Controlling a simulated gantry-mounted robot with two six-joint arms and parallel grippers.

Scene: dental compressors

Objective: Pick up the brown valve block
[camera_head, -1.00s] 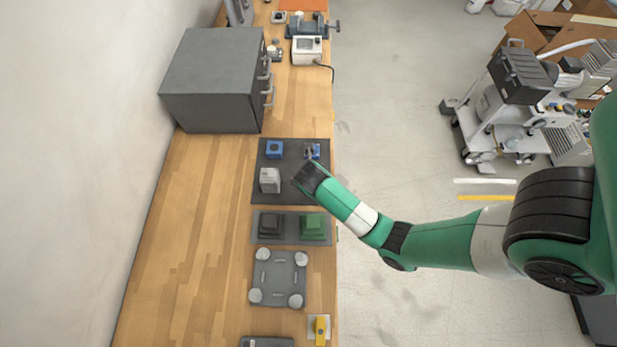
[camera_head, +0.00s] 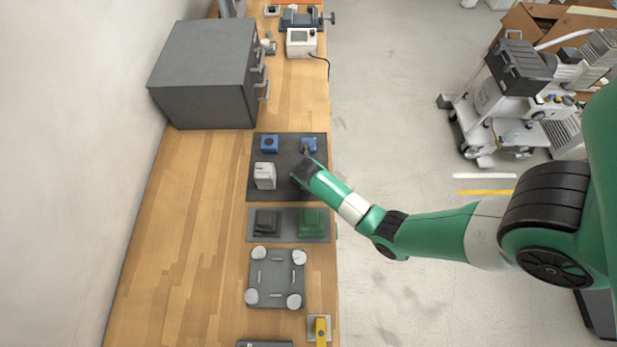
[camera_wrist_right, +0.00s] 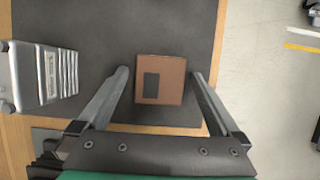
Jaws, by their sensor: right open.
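The brown valve block (camera_wrist_right: 172,78), with a dark rectangle on its top, rests on the dark grey mat (camera_wrist_right: 100,22) in the right wrist view. My right gripper (camera_wrist_right: 158,76) is open, with one finger on each side of the block's near part and a gap showing on both sides. In the head view my right gripper (camera_head: 305,166) is over the right part of the mat and hides the block. My left gripper is not in view.
A silver finned block (camera_wrist_right: 42,76) stands left of the brown block; it also shows in the head view (camera_head: 265,176). Two blue parts (camera_head: 270,144) (camera_head: 308,145) sit at the mat's far side. A tray with black and green parts (camera_head: 311,222) lies nearer. The table's right edge is close.

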